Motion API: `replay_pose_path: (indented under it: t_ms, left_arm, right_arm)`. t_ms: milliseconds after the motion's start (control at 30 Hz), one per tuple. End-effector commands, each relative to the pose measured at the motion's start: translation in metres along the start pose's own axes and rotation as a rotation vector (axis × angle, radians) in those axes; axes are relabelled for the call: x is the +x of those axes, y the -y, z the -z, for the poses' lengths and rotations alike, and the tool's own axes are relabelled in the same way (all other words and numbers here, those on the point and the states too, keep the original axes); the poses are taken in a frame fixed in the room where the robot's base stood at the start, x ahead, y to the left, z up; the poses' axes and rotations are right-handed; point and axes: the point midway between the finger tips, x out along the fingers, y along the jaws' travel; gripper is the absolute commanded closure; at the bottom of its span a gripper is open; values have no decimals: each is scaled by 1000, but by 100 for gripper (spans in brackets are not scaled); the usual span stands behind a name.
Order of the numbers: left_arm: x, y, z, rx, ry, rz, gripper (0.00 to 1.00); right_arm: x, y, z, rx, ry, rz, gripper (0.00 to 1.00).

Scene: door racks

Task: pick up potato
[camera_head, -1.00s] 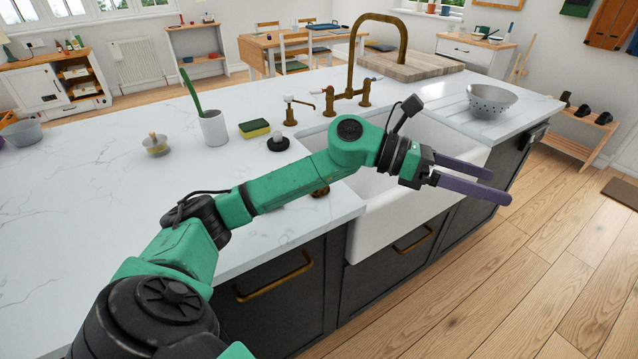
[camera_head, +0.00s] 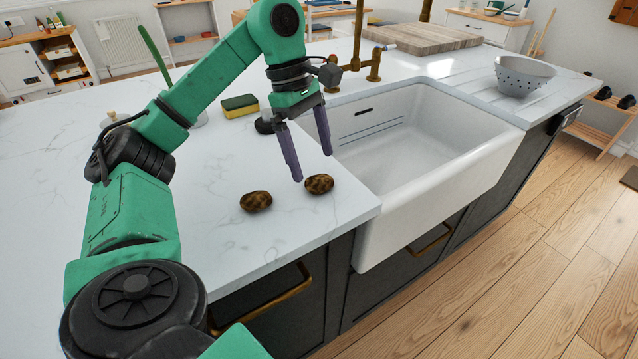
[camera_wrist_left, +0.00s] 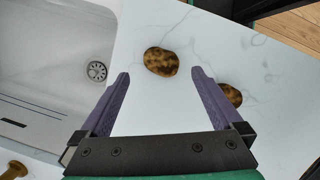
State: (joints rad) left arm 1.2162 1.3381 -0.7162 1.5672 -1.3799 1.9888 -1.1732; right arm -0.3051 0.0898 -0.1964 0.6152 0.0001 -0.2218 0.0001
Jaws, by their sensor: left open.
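Two brown mottled potatoes lie on the white marble counter (camera_head: 205,255), left of the sink. The right potato (camera_head: 319,184) is nearer the sink edge; the left potato (camera_head: 256,201) lies a little apart from it. My left gripper (camera_head: 311,167) is open and points down, its purple fingertips just above and behind the right potato. In the left wrist view one potato (camera_wrist_left: 161,61) shows ahead of and between the open fingers (camera_wrist_left: 162,74). The other potato (camera_wrist_left: 232,95) is partly hidden behind the right-hand finger. My right gripper is not in view.
The white sink (camera_head: 440,190) is empty, right of the potatoes. A brass tap (camera_head: 360,60) stands behind it. A yellow-green sponge (camera_head: 240,106) and a metal colander (camera_head: 523,76) are on the counter. The counter around the potatoes is clear.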

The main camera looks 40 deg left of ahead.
Motion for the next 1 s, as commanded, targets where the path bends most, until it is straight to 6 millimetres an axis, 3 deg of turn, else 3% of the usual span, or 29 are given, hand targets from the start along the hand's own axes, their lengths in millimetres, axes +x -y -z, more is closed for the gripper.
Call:
replay_pose_path:
  t_ms: [233, 467, 600, 700, 1000]
  left_arm:
    - [42, 1, 1, -1, -1, 2, 0]
    - [45, 0, 0, -1, 2, -1, 0]
    - [45, 0, 0, -1, 2, -1, 54]
    - [45, 0, 0, -1, 2, -1, 88]
    - [41, 0, -1, 0, 2, -1, 88]
  right_arm:
    - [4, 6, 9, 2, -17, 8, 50]
    - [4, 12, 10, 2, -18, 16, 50]
    - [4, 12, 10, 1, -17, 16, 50]
    - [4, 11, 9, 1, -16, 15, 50]
    - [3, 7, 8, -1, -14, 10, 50]
